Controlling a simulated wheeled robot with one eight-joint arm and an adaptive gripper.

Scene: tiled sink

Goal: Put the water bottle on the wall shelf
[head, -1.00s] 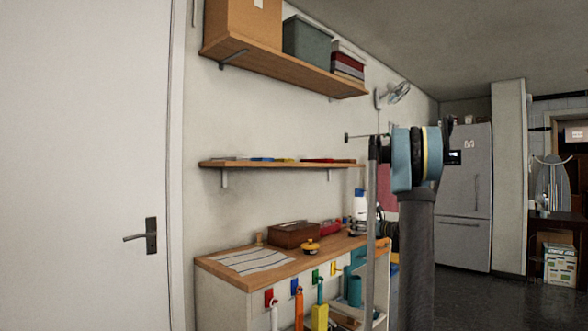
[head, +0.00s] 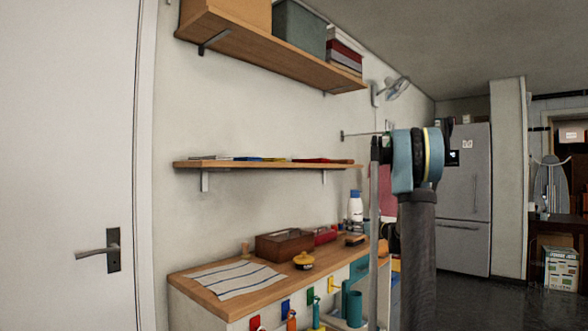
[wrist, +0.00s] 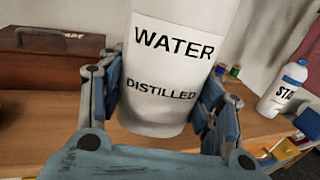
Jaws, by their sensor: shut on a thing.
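The water bottle (wrist: 172,68) is white with a label reading "WATER DISTILLED". In the wrist view my gripper (wrist: 160,100) is shut on it, a blue finger at each side, and the bottle's top is out of frame. The counter shows below and behind it. In the head view I cannot make out the held bottle or my gripper; my arm hides part of that area. The wall shelf (head: 265,165) is a wooden board above the counter, with several flat books or folders on top. A higher wooden shelf (head: 270,52) carries boxes.
The wooden counter (head: 190,288) holds a striped cloth, a brown box (head: 284,244), a yellow pot (head: 303,260) and another white bottle with a blue cap (wrist: 287,88). A white door (head: 70,150) is at left. A wall fan (head: 392,90) hangs beyond the shelves.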

